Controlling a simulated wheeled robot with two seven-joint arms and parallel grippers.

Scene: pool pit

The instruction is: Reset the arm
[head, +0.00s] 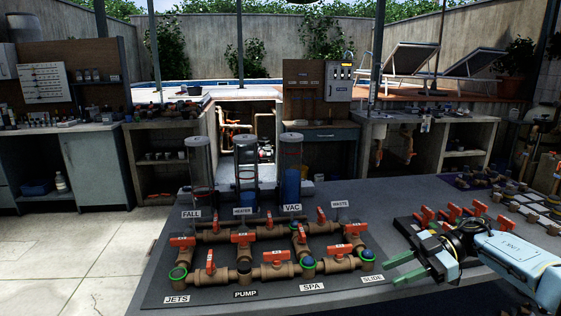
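My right arm comes in from the right edge over the table. Its gripper (391,273) points left, with two green-tipped fingers apart and nothing visible between them. The fingertips are close to the right end of the pipe board (170,298), near the SLIDE label (373,279). I cannot tell the exact height of the gripper above the table. My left arm and gripper are not in view.
The board carries brown pipes with red-handled valves (243,238) and several clear cylinders (201,172) at its back. More red-handled valves (452,213) stand behind my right gripper. White-topped parts (530,213) lie at the right. The tiled floor (75,255) at left is clear.

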